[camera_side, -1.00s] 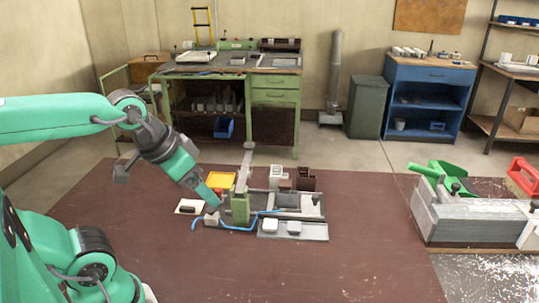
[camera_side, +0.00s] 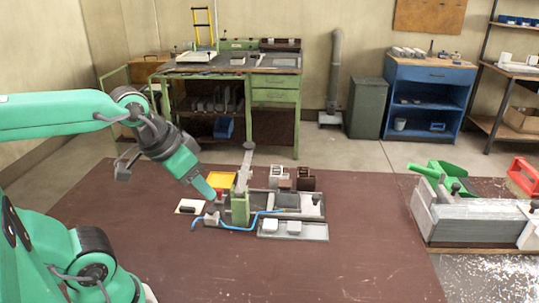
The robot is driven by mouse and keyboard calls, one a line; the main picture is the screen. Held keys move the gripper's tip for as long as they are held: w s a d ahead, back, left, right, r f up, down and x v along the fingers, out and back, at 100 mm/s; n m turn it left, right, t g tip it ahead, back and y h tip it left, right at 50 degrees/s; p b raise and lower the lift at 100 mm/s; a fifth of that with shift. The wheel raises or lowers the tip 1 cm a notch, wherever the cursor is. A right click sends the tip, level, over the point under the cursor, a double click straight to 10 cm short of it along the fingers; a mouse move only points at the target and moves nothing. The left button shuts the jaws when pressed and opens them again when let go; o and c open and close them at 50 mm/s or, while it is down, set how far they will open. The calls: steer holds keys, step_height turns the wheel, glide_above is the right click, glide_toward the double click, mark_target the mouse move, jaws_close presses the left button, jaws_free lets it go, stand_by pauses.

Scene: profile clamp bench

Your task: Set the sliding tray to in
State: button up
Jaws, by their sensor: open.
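The clamp bench fixture stands on the brown table. A grey tray (camera_side: 310,233) with two pale blocks lies at its front right; I cannot tell for sure that it is the sliding tray. A green upright clamp body (camera_side: 240,210) with a raised grey lever (camera_side: 246,165) stands at its left. My gripper (camera_side: 211,207) points down to the right, close to the fixture's left end, beside a small grey block (camera_side: 211,219). It is open and seems to hold nothing; its fingertips are small and hard to make out.
A yellow bin (camera_side: 221,180) sits behind my gripper and a white plate with a dark knob (camera_side: 189,207) lies to its left. A blue hose (camera_side: 235,228) runs along the fixture's front. A grey machine (camera_side: 475,218) stands at the right. The front table is clear.

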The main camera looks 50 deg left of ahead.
steer(key=w+r+g, duration=0.2)
steer(key=w+r, duration=0.2)
steer(key=w, duration=0.7)
steer(key=g, duration=0.4)
glide_above(316, 196)
step_height(316, 196, down, 17)
steer(key=shift+s, duration=0.15)
steer(key=shift+f, duration=0.2)
steer(key=shift+f, duration=0.2)
steer(key=shift+f, duration=3.75)
